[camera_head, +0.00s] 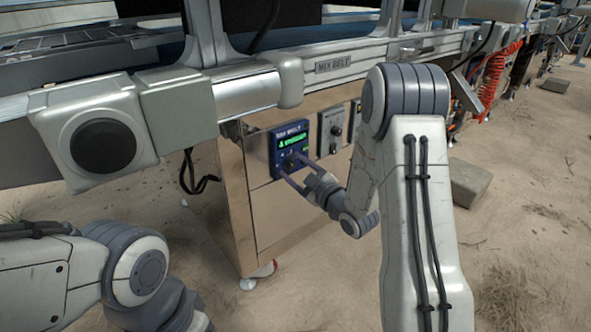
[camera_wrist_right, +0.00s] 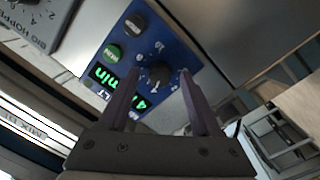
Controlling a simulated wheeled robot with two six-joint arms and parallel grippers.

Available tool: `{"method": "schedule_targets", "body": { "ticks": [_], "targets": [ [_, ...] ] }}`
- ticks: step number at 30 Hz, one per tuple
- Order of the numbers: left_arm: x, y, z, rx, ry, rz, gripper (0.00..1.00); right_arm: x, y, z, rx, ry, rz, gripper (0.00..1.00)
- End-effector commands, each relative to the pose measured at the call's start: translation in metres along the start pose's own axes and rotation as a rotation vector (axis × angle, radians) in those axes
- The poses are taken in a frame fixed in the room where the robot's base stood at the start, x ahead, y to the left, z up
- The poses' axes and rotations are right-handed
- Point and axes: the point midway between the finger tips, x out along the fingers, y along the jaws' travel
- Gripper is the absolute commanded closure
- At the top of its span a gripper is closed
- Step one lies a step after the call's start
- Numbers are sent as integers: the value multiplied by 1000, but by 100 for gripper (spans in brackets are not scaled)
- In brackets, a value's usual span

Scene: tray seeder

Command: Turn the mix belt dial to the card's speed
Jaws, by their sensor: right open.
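The blue mix belt panel (camera_head: 274,162) sits on the metal cabinet front and also shows in the right wrist view (camera_wrist_right: 186,54). It carries a lit green display (camera_head: 292,142), rotated in the right wrist view (camera_wrist_right: 118,84). The dark round dial (camera_wrist_right: 159,73) has numbers around it. My right gripper (camera_head: 291,165) is open at the panel, its two purple-grey fingers on either side of the dial in the right wrist view (camera_wrist_right: 158,80). I cannot tell whether they touch it. My left gripper is out of view; only its arm shows at lower left. I make out no card.
The "MIX BELT" plate (camera_head: 338,64) is on the beam above. A stone block (camera_head: 469,184) lies on sand at right.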

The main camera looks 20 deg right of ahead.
Motion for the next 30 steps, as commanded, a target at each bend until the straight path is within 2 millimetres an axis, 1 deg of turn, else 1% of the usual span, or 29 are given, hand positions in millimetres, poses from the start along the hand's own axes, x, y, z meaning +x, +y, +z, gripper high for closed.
{"method": "schedule_targets", "body": {
  "ticks": [2,3,5,6,7,14,20,26,30],
  "targets": [
    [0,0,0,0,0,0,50,0,0,0,0,0,0,35],
    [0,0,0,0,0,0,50,0,0,0,0,0,0,50],
    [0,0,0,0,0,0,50,0,0,0,0,0,0,73],
    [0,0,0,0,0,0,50,0,0,0,0,0,0,89],
    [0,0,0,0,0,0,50,-1,0,0,0,0,0,100],
    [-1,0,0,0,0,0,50,-1,0,0,8,-1,0,100],
    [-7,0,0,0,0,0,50,-1,1,0,65,-5,-2,100],
    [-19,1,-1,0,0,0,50,-1,2,-2,194,-13,-8,100],
    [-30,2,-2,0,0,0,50,-1,3,-2,319,-20,-13,100]
  ]
}}
